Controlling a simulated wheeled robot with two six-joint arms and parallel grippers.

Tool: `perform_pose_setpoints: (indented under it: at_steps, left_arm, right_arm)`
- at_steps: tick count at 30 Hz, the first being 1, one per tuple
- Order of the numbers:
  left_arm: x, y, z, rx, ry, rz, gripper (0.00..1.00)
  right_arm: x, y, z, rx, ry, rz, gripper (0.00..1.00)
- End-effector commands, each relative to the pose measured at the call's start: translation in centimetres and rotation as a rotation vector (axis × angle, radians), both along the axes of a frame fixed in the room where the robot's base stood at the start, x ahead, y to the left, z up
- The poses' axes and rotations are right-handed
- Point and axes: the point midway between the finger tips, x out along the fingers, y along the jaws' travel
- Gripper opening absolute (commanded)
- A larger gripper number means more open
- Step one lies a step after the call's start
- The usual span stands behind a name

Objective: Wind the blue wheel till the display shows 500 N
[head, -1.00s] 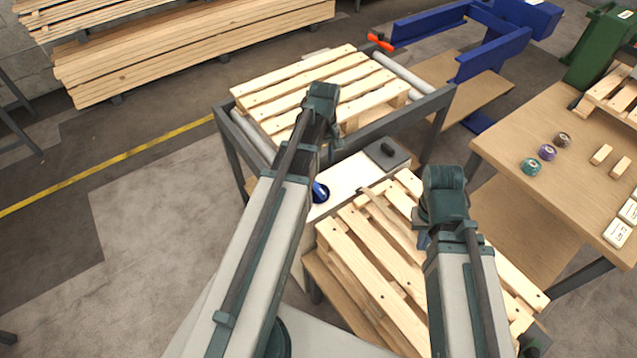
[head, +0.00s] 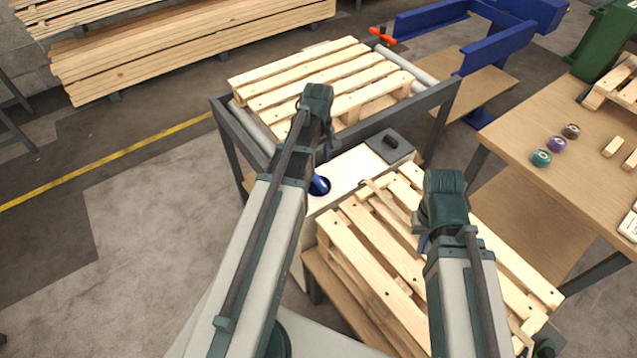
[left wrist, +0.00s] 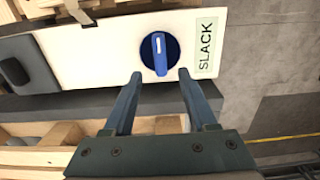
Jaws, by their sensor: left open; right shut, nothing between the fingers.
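The blue wheel (left wrist: 160,52) is a round dial with a raised bar grip, set in a white panel (left wrist: 100,50). In the left wrist view its bar points roughly up and down. Beside it a pale green display (left wrist: 207,45) reads SLACK. My left gripper (left wrist: 160,74) is open and empty, its fingertips just short of the wheel, one on each side of its lower edge. In the head view the wheel (head: 319,186) is partly hidden by my left arm. My right gripper (head: 423,244) is shut and empty above the stacked pallets, its fingers mostly hidden.
A pallet (head: 320,80) lies on the roller frame behind the panel. Stacked pallets (head: 375,255) stand close at the right. A dark block (head: 391,142) sits at the panel's far end. A wooden table (head: 510,140) with tape rolls (head: 541,158) is further right.

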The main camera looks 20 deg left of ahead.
Motion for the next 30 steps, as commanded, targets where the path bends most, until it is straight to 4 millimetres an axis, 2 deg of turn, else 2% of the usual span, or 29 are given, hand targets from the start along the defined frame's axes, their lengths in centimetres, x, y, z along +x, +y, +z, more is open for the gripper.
perform_pose_setpoints:
  at_steps: [1,3,15,26,27,30]
  left_arm:
    - [0.0,0.0,-1.5,0.0,0.0,0.0,0.57]
    - [0.0,0.0,-2.5,0.0,0.0,0.0,0.57]
    - [0.0,0.0,-7.2,0.0,0.0,0.0,0.57]
    - [0.0,0.0,-7.5,0.0,0.0,0.0,0.57]
    - [0.0,0.0,-7.5,0.0,0.0,0.0,0.56]
    - [0.0,0.0,-7.5,0.0,0.0,0.0,0.38]
  right_arm:
    - [0.0,0.0,-1.5,0.0,0.0,0.0,0.0]
    - [0.0,0.0,-2.5,0.0,0.0,0.0,0.0]
    - [0.0,0.0,-7.2,0.0,0.0,0.001,0.0]
    - [0.0,0.0,-7.5,0.0,0.0,0.001,0.0]
    - [0.0,0.0,-7.5,0.0,0.0,0.001,0.0]
    - [0.0,0.0,-7.5,0.0,0.0,0.001,0.0]
